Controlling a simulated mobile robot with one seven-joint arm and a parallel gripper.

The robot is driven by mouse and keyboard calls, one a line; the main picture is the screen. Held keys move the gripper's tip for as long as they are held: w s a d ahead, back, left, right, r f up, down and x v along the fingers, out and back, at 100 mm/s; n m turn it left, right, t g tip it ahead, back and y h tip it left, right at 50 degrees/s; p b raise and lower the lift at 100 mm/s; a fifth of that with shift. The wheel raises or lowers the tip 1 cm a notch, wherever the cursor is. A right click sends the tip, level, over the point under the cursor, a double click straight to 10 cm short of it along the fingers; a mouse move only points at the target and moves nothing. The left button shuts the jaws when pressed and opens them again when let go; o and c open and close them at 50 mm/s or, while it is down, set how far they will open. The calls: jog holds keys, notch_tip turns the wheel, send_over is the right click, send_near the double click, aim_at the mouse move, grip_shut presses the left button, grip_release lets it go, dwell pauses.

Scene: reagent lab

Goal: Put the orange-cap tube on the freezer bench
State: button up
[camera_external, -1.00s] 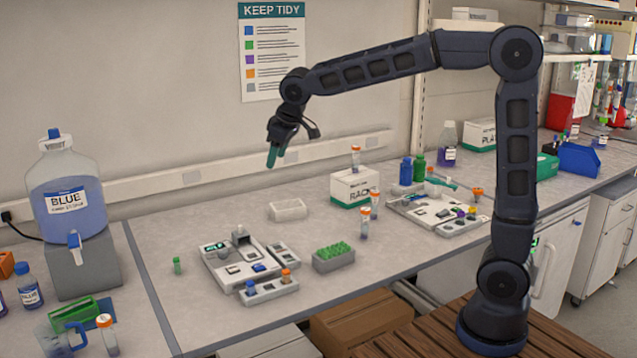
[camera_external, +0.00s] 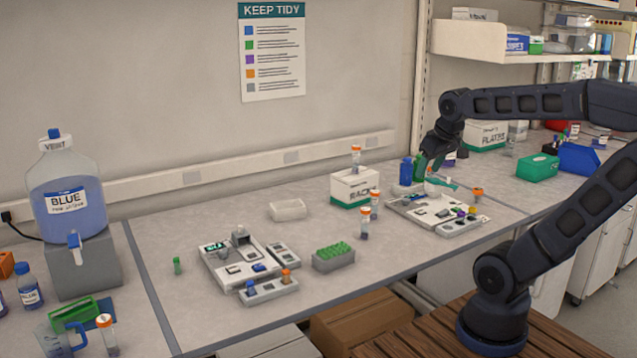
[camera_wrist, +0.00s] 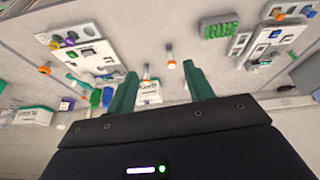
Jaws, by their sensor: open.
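Several orange-cap tubes stand on the bench (camera_external: 225,215). One orange-cap tube (camera_external: 356,160) is on top of the white RACK box, two more (camera_external: 374,205) (camera_external: 364,225) stand in front of it, and another (camera_external: 107,337) is at the lower left. Which one is meant, I cannot tell. My gripper (camera_external: 424,168) is at the right, overlapping the green bottle in the picture; contact is not clear. In the wrist view my gripper (camera_wrist: 159,69) is open and empty, with an orange-cap tube (camera_wrist: 170,58) in line beyond its fingers. No bench is labelled as the freezer bench.
The RACK box (camera_external: 352,188), a green tube rack (camera_external: 334,262) and a left instrument tray (camera_external: 225,270) stand on the bench. A right instrument tray (camera_external: 410,205) and blue bottle (camera_external: 405,170) are close to my gripper.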

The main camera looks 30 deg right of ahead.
jog(key=shift+m, duration=0.5)
jog(key=s+f, duration=0.1)
jog(key=s+d, duration=0.1)
jog(key=s, duration=0.1)
jog(key=s+d+f, duration=0.1)
jog(key=shift+s+d+f, duration=0.2)
jog(key=shift+d+f, duration=0.05)
jog(key=shift+f, duration=0.1)
